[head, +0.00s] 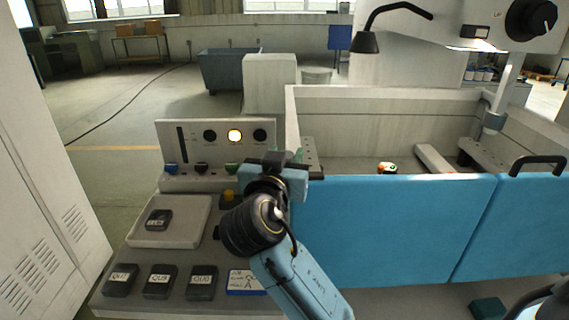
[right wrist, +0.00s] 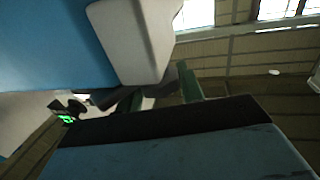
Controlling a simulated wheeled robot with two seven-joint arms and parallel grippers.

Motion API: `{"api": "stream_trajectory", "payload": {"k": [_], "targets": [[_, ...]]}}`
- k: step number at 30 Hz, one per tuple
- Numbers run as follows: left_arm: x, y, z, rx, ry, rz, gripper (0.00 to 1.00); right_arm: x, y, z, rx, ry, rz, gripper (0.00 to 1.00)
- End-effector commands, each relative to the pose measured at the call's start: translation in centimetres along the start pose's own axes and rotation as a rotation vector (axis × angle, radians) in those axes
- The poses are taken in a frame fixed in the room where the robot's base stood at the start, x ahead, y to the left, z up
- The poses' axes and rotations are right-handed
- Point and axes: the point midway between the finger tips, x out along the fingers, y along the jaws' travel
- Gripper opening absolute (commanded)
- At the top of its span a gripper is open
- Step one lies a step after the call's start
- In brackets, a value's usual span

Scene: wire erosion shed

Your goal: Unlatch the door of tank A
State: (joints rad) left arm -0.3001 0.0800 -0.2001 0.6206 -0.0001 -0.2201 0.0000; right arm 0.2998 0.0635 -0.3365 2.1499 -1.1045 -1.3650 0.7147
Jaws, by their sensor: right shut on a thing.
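The blue door (head: 390,230) on the front of the pale tank (head: 360,98) stands upright and looks shut. My right gripper (head: 297,156) is at the door's upper left corner, by the tank's front left edge. It is shut on what looks like the dark door latch, mostly hidden behind the gripper in the head view. In the right wrist view the green fingertips (right wrist: 160,90) are beside the pale tank corner (right wrist: 135,40) and the blue panel (right wrist: 50,45); a dark part shows at the left fingertip. My left gripper is not in view.
A second blue panel (head: 520,225) with a black handle (head: 538,161) is at right.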

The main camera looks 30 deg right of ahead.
Motion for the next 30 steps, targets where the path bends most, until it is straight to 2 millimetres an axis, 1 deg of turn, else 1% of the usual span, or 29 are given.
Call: {"api": "stream_trajectory", "payload": {"k": [1, 3, 9, 15, 23, 30], "targets": [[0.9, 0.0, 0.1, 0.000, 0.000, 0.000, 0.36, -0.1, -0.2, 0.5, 0.004, -0.006, 0.043, 0.15], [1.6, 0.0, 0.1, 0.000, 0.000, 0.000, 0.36, 0.0, -0.2, 0.5, 0.005, -0.006, 0.109, 0.15], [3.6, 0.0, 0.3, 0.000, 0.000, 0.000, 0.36, 0.0, -0.2, 0.4, 0.002, -0.002, 0.282, 0.15], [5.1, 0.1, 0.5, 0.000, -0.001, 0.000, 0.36, 0.0, -0.2, 0.3, 0.002, -0.001, 0.421, 0.15], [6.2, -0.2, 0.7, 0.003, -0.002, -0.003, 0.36, 0.0, -0.1, 0.1, 0.001, 0.002, 0.531, 0.15], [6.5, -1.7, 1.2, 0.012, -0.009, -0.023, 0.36, 0.0, 0.0, 0.0, 0.002, 0.003, 0.568, 0.15]]}}
